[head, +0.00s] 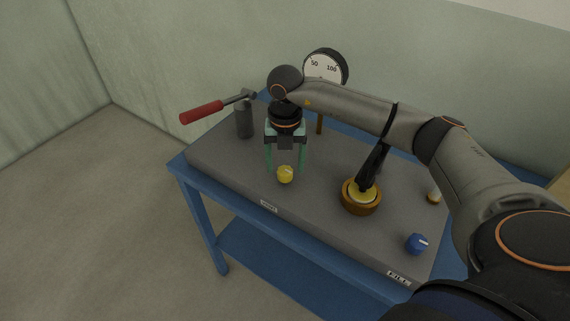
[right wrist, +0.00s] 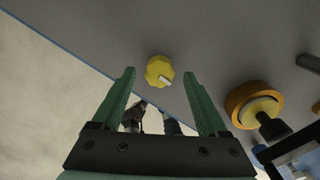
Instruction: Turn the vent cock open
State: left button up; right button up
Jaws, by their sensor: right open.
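A yellow knob (head: 285,174) stands on the grey top of the blue table near its front edge, and I take it to be the vent cock. In the right wrist view the knob (right wrist: 159,70) has a scalloped rim and a pale pointer mark toward the lower right. My right gripper (head: 286,165) points down over it with its green fingers open. In the right wrist view the gripper (right wrist: 159,76) has its fingertips on either side of the knob, with a visible gap on both sides. Whether the tips are level with it I cannot tell. My left gripper is out of view.
A blue knob (head: 416,243) stands by a plate reading FILL. A brass valve with a black lever (head: 372,168) is right of the yellow knob. A red-handled lever (head: 203,111) sticks out at left, and a dial gauge (head: 325,67) stands behind.

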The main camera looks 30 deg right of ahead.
jog(key=shift+f, duration=0.55)
grip_shut()
